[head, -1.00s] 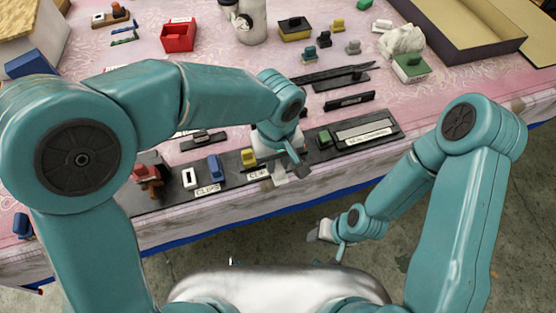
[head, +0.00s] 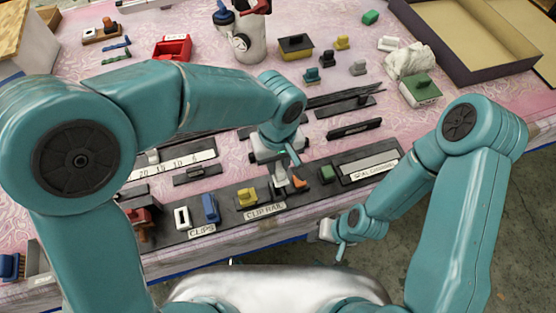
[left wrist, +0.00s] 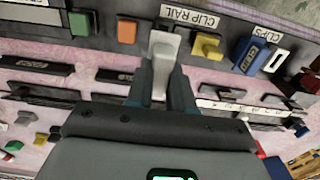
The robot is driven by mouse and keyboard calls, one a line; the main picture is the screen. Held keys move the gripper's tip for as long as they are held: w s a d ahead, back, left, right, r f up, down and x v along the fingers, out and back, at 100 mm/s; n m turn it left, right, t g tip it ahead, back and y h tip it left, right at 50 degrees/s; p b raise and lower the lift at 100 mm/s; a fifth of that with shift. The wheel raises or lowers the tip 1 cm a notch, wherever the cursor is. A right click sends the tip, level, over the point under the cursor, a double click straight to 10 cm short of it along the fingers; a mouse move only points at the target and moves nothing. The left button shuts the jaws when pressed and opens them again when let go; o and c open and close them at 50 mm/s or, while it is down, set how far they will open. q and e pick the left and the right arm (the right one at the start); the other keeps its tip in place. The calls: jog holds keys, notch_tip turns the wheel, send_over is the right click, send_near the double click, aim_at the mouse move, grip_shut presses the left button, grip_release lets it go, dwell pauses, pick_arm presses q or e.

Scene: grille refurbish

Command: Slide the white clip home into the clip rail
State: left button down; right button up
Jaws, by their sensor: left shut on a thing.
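My left gripper (head: 282,168) is shut on the white clip (left wrist: 163,50), which looks pale grey-white in the left wrist view. The clip is at the dark clip rail (head: 228,212), between a yellow clip (head: 247,197) and an orange clip (head: 299,182). A green clip (head: 327,173) is further right in the head view. The clip's end is close to the CLIP RAIL label (left wrist: 189,17). I cannot tell whether it touches or is in the rail. My right gripper (head: 328,230) hangs in front of the table, its jaws unclear.
A blue clip (head: 210,208) and a white slotted piece (head: 182,217) stand by the CLIPS label (head: 201,233). A framed label plate (head: 368,165) lies to the right. Black bars (head: 353,129) lie behind the rail. A white bottle (head: 250,42) stands further back.

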aim_at(277, 174)
pick_arm(q)
jog(key=shift+r, duration=0.1)
jog(key=shift+s+a+r, duration=0.1)
jog(key=shift+s+a, duration=0.05)
jog(key=shift+s, duration=0.25)
jog(key=shift+w+f, duration=0.2)
jog(key=shift+f+b, duration=0.3)
jog(key=shift+b, duration=0.2)
jog(key=shift+s+f+b, duration=0.25)
jog(key=shift+f+b, duration=0.35)
jog(key=shift+b, duration=0.05)
jog(key=f+b, duration=0.2)
jog(key=f, duration=0.1)
jog(key=shift+w, duration=0.2)
jog(key=shift+f+b, duration=0.25)
jog(key=shift+b, duration=0.25)
jog(key=shift+s+f, duration=0.15)
